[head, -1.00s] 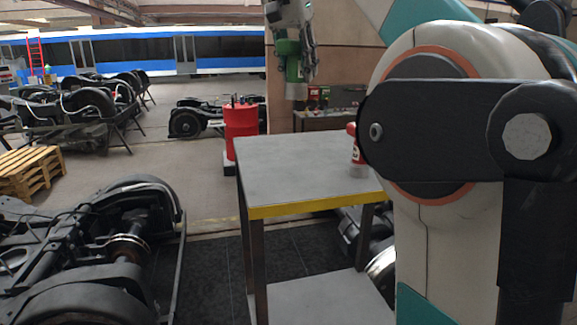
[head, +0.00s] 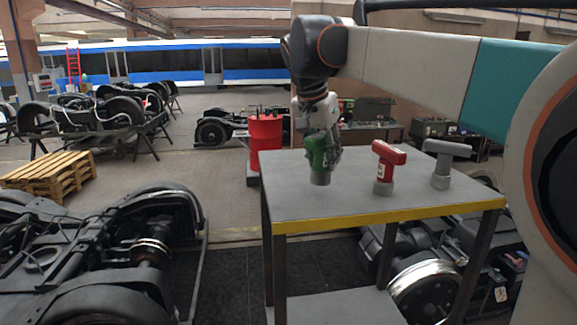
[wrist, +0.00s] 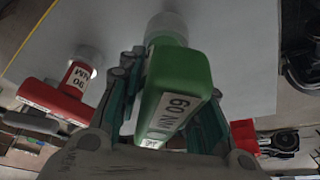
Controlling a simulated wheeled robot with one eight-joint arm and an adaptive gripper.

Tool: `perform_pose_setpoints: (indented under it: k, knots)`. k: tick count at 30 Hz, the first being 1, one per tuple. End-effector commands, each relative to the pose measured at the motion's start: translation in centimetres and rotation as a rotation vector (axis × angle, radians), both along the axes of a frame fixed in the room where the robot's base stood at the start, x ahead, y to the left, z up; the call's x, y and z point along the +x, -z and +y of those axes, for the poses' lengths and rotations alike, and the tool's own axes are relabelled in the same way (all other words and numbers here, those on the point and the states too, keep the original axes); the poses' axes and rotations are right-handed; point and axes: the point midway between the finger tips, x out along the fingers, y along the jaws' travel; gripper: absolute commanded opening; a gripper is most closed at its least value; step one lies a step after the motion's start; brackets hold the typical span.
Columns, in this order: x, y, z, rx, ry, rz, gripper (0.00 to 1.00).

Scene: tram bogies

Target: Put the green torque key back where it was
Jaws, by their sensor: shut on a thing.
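The green torque key (head: 316,152) is held upright by my gripper (head: 327,148) over the left part of the grey table (head: 290,200), its grey socket end pointing down. I cannot tell whether the socket touches the tabletop. A grey torque key (head: 443,160) stands farther right.
The table has a yellow front edge (head: 390,216) and a lower shelf (head: 345,306). A red drum (head: 265,140) stands behind its left side. Bogies (head: 110,265) lie at left and under the table's right side. Bare tabletop lies in front of the keys.

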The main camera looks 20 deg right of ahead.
Motion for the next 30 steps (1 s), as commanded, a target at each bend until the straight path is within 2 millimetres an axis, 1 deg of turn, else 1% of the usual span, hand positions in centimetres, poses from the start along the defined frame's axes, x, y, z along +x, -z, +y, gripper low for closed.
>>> perform_pose_setpoints:
  k: [6,8,21,22,24,30]
  knots:
    - [0.0,2.6,0.0,0.000,0.000,0.000,0.00]
    - [0.0,3.1,0.0,0.000,0.000,0.000,0.00]
    - [0.0,3.8,0.0,0.000,0.000,0.000,0.00]
    - [0.0,3.7,0.0,0.000,0.000,0.000,0.39]
    - [0.0,3.7,0.0,0.000,0.000,0.000,0.53]
    - [0.0,3.7,0.0,0.000,0.000,0.000,0.53]
